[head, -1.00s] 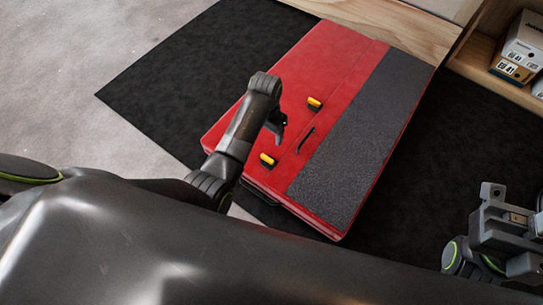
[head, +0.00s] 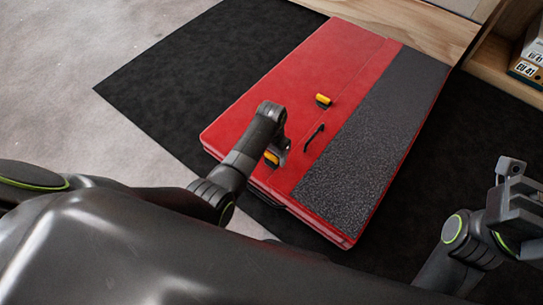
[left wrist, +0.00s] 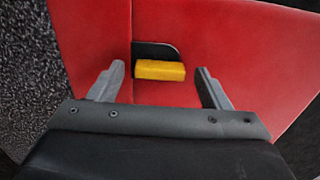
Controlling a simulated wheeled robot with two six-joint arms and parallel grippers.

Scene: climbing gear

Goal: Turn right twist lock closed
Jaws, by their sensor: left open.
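A red folded crash pad (head: 262,95) lies on a black mat. It carries two yellow twist locks, the near one (head: 271,158) and the far one (head: 323,100). My left gripper (head: 282,147) is over the near lock and partly hides it in the head view. In the left wrist view, the near lock's yellow bar (left wrist: 160,70) lies crosswise between my left gripper's two open fingers (left wrist: 160,84), apart from both, with a black plate behind it. My right gripper (head: 522,200) is at the right edge; its jaws are unclear.
A black handle (head: 314,137) sits between the locks, next to the grey textured strip (head: 375,125) of the pad. A wooden shelf (head: 490,70) with boxes (head: 528,68) stands at the upper right. The black mat (head: 180,90) is clear on the left.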

